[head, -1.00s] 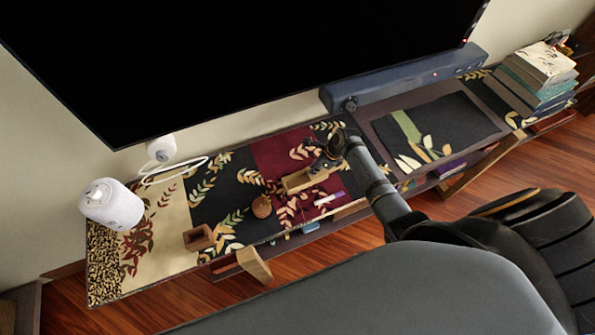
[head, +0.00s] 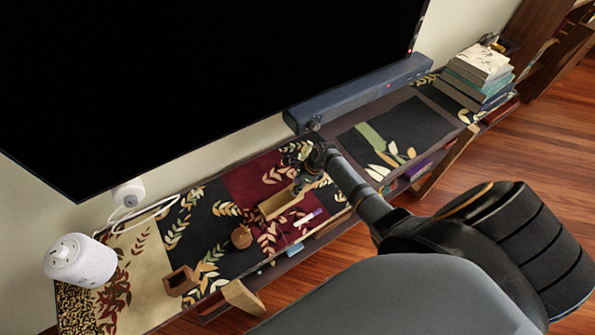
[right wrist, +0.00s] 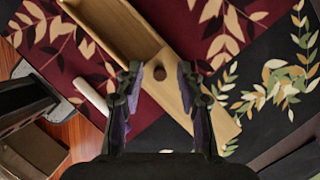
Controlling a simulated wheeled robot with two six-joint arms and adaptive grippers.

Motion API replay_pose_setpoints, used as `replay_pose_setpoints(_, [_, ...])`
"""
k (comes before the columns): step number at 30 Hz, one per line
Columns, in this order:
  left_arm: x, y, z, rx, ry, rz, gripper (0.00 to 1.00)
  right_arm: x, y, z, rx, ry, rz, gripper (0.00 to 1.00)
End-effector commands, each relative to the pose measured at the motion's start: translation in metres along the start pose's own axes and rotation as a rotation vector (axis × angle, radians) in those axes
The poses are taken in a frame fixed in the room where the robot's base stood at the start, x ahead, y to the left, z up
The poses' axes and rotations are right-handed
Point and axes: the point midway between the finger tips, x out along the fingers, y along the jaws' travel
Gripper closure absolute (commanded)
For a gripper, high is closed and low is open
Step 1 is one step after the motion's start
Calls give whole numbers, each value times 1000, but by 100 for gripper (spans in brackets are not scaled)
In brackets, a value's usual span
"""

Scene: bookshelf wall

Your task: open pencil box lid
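The wooden pencil box (head: 281,203) lies on the dark red part of the patterned runner. It shows as a long tan box in the right wrist view (right wrist: 125,32), running diagonally. A recessed inside shows toward its upper left end, and a flatter piece, which may be the lid, lies toward the lower right. My right gripper (head: 305,180) is over the box's right end. In the right wrist view, its two fingers (right wrist: 160,80) stand apart with nothing held between them. I cannot tell whether they touch the box. My left gripper is not in view.
A pale marker (head: 308,217) lies just in front of the box. A brown ball (head: 241,236) and a wooden holder (head: 181,281) are farther left, with a white speaker (head: 80,260) beyond. A large screen (head: 210,80) and soundbar (head: 360,92) stand behind.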

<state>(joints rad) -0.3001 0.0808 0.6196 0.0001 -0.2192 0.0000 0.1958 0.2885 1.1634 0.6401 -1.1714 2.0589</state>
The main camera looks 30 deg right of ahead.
Motion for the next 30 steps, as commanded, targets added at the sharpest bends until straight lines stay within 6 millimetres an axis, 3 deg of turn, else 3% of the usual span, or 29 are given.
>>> replay_pose_setpoints(5, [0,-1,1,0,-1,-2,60,-17,-1,-1,-1,1,-3,63])
replay_pose_setpoints(12, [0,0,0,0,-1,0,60,-75,-1,-2,-4,3,-4,63])
replay_pose_setpoints(18, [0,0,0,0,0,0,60,-110,-1,-1,-1,2,-3,63])
replay_pose_setpoints(30, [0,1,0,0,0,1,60,-120,0,0,0,0,0,63])
